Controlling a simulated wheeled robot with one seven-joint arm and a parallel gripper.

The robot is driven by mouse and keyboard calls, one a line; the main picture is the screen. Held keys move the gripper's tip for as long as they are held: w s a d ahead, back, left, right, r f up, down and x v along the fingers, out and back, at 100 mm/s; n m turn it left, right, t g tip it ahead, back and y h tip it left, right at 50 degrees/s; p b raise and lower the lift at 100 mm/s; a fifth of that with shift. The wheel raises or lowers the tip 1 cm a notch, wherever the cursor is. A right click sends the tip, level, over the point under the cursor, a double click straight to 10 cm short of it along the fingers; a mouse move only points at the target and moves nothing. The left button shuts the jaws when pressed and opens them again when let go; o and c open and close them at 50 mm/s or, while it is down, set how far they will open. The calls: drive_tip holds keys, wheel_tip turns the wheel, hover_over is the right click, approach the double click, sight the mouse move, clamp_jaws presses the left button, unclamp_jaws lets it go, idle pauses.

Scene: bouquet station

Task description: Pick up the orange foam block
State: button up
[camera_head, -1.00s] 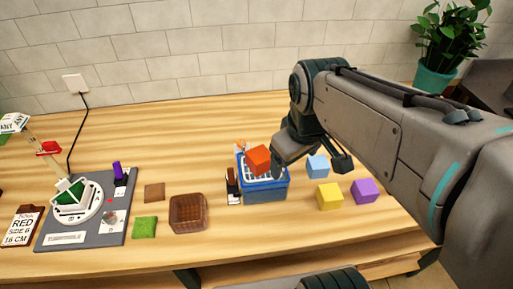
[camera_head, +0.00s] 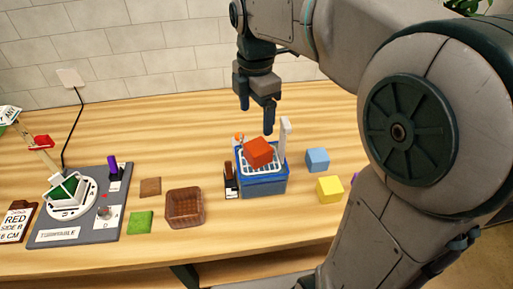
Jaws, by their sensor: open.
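The orange foam block (camera_head: 258,152) looks red-orange and sits tilted on the white grid top of a blue basket (camera_head: 263,184), near the middle of the table. My gripper (camera_head: 257,117) points down above and a little behind the block. Its fingers are apart with nothing between them. I cannot tell the exact height of the fingertips over the block; they look clear of it.
A white upright piece (camera_head: 284,137) rises at the basket's back right. A dark brown item (camera_head: 230,181) stands left of the basket, with a brown tray (camera_head: 185,207) farther left. Blue (camera_head: 317,160) and yellow (camera_head: 329,189) blocks lie right. A grey turntable board (camera_head: 84,214) is at far left.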

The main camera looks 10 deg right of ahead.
sight(258, 146)
wheel_tip(258, 146, down, 8)
drive_tip(key=shift+r, duration=0.1)
drive_tip(key=shift+w+d+f+p, duration=0.1)
drive_tip(key=shift+w+f+p, duration=0.1)
drive_tip(key=shift+f, duration=0.7)
drive_tip(key=shift+w+d+f+p, duration=0.1)
drive_tip(key=shift+f+p, duration=0.15)
drive_tip(key=shift+f, duration=0.65)
drive_tip(key=shift+w+d+f+p, duration=0.1)
drive_tip(key=shift+f+p, duration=0.1)
drive_tip(key=shift+f, duration=0.7)
drive_tip(key=c, duration=1.2)
drive_tip(key=shift+r, duration=0.1)
drive_tip(key=shift+c, duration=0.2)
